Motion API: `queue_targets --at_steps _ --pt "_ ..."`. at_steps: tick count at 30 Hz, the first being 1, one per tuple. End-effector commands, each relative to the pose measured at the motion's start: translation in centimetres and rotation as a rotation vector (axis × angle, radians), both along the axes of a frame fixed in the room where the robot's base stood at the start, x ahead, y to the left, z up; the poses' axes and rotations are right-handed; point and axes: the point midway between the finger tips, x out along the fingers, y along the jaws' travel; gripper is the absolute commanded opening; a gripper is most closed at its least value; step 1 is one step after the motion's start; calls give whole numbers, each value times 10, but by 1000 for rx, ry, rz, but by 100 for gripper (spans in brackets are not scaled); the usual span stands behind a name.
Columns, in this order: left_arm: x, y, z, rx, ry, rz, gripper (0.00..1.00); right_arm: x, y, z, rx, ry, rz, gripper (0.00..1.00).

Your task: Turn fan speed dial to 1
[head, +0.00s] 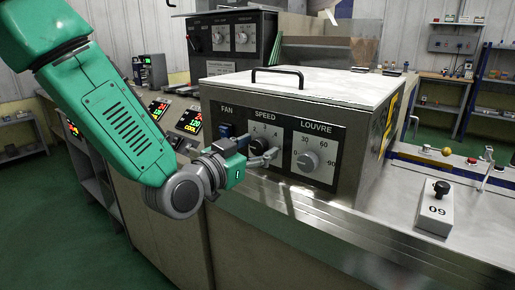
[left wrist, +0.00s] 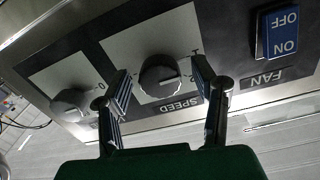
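The fan speed dial is a dark round knob (left wrist: 160,75) on a white plate marked SPEED, on the front of a metal box. In the left wrist view, which is upside down, a pale pointer line on the knob points to picture right; the number there is not clear. My left gripper (head: 270,154) is at the panel, open, with one finger on each side of the knob. Gaps show between fingers and knob in the left wrist view. My right gripper is not in view.
The blue FAN switch (head: 227,130) is left of the dial, and the light LOUVRE knob (head: 308,161) is right of it. The box has a black top handle (head: 277,75).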

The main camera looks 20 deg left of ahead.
Motion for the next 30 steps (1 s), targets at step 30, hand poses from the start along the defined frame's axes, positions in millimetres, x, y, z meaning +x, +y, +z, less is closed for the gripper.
queue_targets --at_steps 30 --pt "-69 27 -1 0 1 1 53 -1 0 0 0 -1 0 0"
